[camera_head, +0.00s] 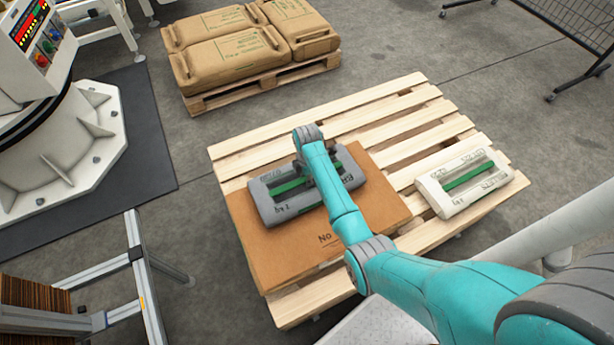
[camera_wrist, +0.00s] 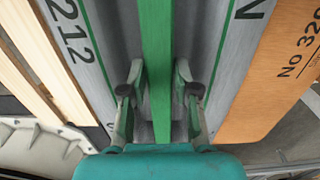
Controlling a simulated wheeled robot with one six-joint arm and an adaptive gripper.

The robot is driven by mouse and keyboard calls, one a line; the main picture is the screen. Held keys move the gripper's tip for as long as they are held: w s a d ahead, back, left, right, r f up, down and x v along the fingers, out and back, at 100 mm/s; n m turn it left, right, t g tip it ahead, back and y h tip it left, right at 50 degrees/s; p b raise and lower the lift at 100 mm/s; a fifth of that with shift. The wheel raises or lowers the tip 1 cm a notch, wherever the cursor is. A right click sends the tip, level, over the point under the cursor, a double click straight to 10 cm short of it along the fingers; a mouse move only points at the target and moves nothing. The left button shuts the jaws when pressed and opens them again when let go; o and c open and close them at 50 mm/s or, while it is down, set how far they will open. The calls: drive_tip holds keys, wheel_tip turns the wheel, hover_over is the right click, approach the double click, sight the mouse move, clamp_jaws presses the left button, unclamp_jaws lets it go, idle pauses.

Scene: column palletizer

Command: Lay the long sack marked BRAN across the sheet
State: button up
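A long grey sack (camera_head: 272,211) with a green middle bar lies on the brown sheet (camera_head: 265,262), on the slatted pallet. Part of its lettering is hidden by my arm; I cannot read the full name. In the wrist view the grey sack (camera_wrist: 108,65) fills the middle, with "212" and an "N" showing. My gripper (camera_wrist: 160,75) is down at its green bar (camera_wrist: 157,40), one finger on each side. I cannot tell whether the fingers press on the bar. A white sack (camera_head: 440,199), also with a green bar, lies on bare slats at the right; its print is too small to read.
The wooden pallet (camera_head: 405,135) has bare slats behind and right of the sheet. A second pallet (camera_head: 265,83) with several brown sacks stands at the back. A white machine base (camera_head: 85,165) and a metal frame (camera_head: 140,265) are at the left. A dark rack (camera_head: 575,25) is back right.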

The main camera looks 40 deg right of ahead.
drive_tip(key=shift+o, duration=1)
wheel_tip(320, 180, up, 12)
